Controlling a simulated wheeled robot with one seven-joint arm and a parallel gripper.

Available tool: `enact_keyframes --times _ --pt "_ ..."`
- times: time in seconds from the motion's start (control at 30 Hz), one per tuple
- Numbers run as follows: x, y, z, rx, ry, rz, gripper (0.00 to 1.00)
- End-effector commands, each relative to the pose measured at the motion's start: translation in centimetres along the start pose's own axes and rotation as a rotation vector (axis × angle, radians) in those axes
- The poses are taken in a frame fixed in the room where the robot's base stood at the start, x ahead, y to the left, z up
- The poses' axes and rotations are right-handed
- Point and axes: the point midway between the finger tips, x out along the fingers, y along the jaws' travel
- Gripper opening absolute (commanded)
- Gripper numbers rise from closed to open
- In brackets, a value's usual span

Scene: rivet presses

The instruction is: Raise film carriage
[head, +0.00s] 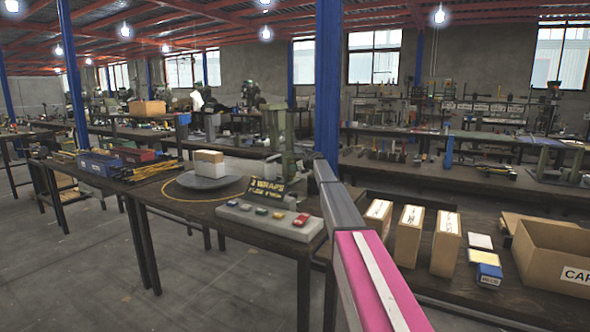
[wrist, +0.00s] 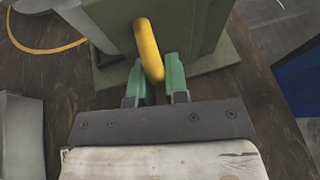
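In the wrist view, a yellow handle (wrist: 147,42) sticks out from a grey-green machine body (wrist: 198,30), which I take for the film carriage. My gripper (wrist: 157,80) has its two green fingers on either side of the handle's rounded end. The fingers are narrowly apart and seem to press on it from both sides. In the head view, the green wrapper mast (head: 279,130) stands at the back of the table behind my arm. My gripper and the handle cannot be made out there. A turntable (head: 190,194) with a white-and-tan box (head: 209,163) is left of the mast.
A control panel (head: 268,219) with coloured buttons and a black sign (head: 269,190) stand at the table's front. Upright cartons (head: 409,232) and an open box (head: 552,252) are on the right table. Floor at left is clear.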

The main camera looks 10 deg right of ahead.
Motion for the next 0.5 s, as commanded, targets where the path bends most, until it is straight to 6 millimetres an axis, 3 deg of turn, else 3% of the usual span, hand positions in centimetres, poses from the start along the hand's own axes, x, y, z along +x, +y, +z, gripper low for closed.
enact_keyframes --times 0.17,0.5 --pt "-0.4 0.0 0.9 -0.001 -0.001 0.000 0.00" --pt "-2.8 -0.1 6.8 0.000 -0.004 -0.001 0.00"
